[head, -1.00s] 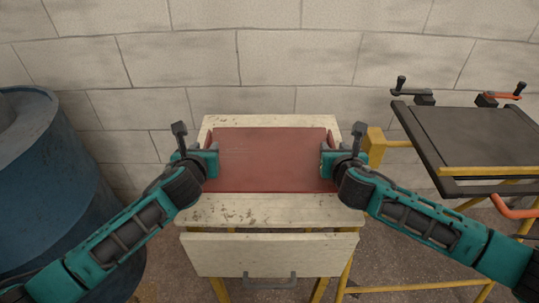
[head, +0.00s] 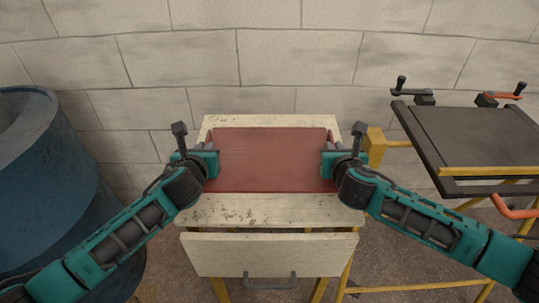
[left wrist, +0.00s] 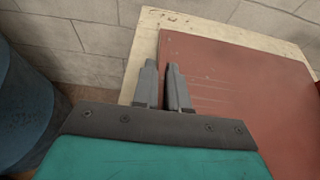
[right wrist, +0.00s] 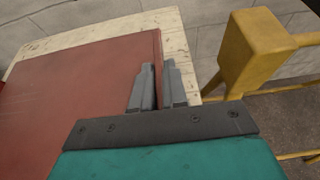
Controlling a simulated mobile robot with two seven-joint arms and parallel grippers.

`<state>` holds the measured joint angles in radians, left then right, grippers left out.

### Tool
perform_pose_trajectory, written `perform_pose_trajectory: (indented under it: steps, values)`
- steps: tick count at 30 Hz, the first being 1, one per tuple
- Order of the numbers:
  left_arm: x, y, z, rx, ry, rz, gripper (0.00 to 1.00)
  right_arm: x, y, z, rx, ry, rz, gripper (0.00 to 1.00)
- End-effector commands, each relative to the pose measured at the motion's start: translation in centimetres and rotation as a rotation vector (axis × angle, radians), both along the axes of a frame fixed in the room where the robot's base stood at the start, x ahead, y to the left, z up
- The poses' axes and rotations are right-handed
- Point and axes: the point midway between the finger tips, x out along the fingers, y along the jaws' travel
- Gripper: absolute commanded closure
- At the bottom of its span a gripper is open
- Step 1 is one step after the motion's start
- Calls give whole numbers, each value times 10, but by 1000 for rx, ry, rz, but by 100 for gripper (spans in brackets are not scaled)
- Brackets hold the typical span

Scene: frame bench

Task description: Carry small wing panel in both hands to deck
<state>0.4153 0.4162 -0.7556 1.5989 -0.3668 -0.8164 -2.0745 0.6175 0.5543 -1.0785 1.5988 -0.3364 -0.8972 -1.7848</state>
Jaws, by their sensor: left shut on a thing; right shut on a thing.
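The small wing panel (head: 270,160) is a flat red-brown sheet over the pale worn table (head: 250,211). It also shows in the left wrist view (left wrist: 240,95) and the right wrist view (right wrist: 80,90). My left gripper (head: 211,161) is shut on the panel's left edge, one finger on each side of it (left wrist: 165,85). My right gripper (head: 328,161) is shut on the panel's right edge in the same way (right wrist: 157,85). I cannot tell whether the panel touches the tabletop. The dark flat-topped stand (head: 475,135) at right may be the deck.
A blue drum (head: 50,190) stands at the left. A yellow post (head: 376,147) rises between the table and the dark stand. Clamps with black and orange handles (head: 487,99) sit on the stand's edges. A block wall (head: 270,60) closes the back.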

Motion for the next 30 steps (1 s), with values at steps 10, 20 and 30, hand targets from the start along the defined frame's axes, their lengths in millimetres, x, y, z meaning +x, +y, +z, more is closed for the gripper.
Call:
perform_pose_trajectory:
  steps: [10, 20, 30]
  values:
    - [0, 0, -1, 1, 2, 1, 100, 0, -1, -1, -2, 1, -1, 100]
    - [0, 0, -1, 2, 2, 1, 100, 0, -1, -1, -2, 1, -1, 100]
    - [1, 0, 6, 0, -3, 1, 100, 1, -1, 7, -1, -4, -2, 100]
